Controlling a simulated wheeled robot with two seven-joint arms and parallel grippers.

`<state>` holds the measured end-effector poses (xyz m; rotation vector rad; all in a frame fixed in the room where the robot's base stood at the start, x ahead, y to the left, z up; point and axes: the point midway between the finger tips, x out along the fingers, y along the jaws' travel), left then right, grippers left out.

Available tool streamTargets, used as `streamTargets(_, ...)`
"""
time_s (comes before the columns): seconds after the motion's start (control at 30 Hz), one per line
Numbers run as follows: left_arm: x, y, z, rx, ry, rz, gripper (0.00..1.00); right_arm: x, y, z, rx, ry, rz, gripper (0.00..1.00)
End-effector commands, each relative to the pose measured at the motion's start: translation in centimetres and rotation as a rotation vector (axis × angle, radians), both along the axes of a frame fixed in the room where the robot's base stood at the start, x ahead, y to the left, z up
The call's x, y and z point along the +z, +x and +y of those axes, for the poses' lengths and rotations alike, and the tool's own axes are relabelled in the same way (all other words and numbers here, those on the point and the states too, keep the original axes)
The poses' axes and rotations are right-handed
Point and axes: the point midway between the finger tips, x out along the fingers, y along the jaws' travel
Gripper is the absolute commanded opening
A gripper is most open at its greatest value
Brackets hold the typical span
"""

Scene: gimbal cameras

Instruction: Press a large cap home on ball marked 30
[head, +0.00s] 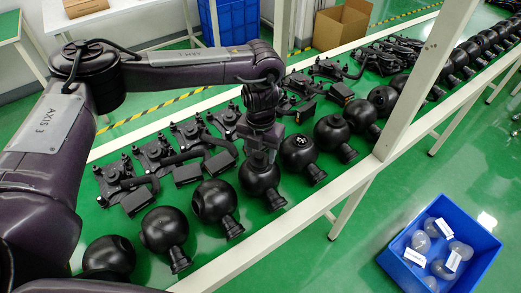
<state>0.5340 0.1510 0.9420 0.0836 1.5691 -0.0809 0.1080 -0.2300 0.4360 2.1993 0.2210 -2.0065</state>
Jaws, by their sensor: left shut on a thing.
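Black balls with short necks stand in a row along the green bench. My left gripper (262,152) points down onto one ball (261,180) in the middle of the row, at its top. It is shut on a small piece, seemingly the large cap, which the fingers mostly hide. I cannot tell whether the piece touches the ball or how it sits. The marks on the balls are too small to read, so I cannot tell which is 30. The neighbouring ball (299,151) on the right shows a round disc with pale marks on top. My right gripper is not in view.
Black gimbal assemblies (155,153) lie in a row behind the balls. A white post (425,80) rises at the bench's front edge, right of the gripper. A blue crate (391,262) with clear domes stands at lower right. A cardboard box (341,25) is behind.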

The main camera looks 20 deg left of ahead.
Motion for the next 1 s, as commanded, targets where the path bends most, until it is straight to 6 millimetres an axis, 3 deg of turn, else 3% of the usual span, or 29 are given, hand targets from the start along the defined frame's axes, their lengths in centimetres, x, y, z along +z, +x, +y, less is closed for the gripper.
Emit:
streamTargets(0.5, -1.4, 0.0, 0.0, 0.0, 0.0, 0.0, 0.29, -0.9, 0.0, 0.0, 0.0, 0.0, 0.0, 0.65)
streamTargets(0.53, -1.4, 0.0, 0.0, 0.0, 0.0, 0.0, 0.53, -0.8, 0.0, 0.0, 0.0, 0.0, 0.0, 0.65)
streamTargets(0.7, -1.3, 0.0, 0.0, 0.0, 0.0, 0.0, 0.75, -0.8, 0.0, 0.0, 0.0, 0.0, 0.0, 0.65)
streamTargets(1.0, -1.1, 0.0, 0.0, 0.0, 0.0, -0.001, 0.76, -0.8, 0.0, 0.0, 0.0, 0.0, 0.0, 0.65)
